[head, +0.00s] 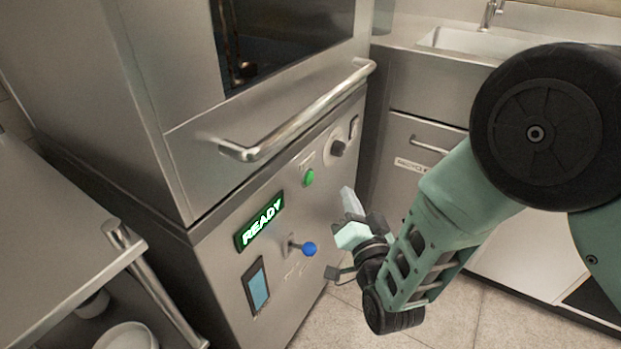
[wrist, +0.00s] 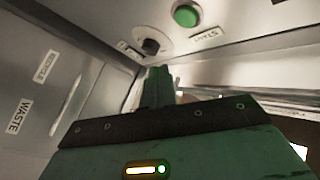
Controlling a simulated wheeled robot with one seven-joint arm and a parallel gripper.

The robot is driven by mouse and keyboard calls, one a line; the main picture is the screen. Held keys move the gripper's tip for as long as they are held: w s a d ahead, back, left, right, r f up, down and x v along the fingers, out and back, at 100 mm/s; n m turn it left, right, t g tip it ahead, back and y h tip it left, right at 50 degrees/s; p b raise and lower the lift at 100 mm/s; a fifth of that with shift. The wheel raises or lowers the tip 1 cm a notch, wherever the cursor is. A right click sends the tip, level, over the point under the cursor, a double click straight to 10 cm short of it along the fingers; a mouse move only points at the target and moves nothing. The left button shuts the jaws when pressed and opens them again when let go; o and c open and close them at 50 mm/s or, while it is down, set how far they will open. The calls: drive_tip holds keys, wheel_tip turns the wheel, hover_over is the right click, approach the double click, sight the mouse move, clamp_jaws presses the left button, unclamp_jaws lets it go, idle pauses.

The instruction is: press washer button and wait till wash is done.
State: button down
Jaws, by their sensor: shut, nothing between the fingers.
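The washer (head: 215,270) is a tall steel machine with its door down. Its green display (head: 262,222) reads "READY". A round green button (head: 309,178) sits on its front panel, above and right of the display; it also shows at the top of the wrist view (wrist: 186,15). My gripper (head: 348,204) is shut and empty, in front of the panel, below and right of the green button and apart from it. In the wrist view the gripper (wrist: 157,88) points toward the panel below the button. Its fingertips are partly hidden in the head view.
A blue-knobbed lever (head: 309,249) and a small blue screen (head: 258,287) are on the panel. A dark knob (head: 338,147) is beyond the button. A long handle bar (head: 300,115) juts out above. A sink (head: 470,42) stands behind; a steel shelf (head: 50,230) is at left.

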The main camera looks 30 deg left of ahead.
sight(314, 175)
drive_tip(key=shift+w+a+b, duration=0.2)
drive_tip(key=shift+a+b, duration=0.35)
drive_tip(key=shift+a, duration=2.2)
drive_tip(key=shift+a, duration=0.1)
drive_tip(key=shift+a+b, duration=0.3)
drive_tip(key=shift+a, duration=0.45)
idle(0.5)
drive_tip(key=shift+d, duration=0.9)
drive_tip(key=shift+s+d, duration=0.2)
drive_tip(key=shift+d, duration=2.3)
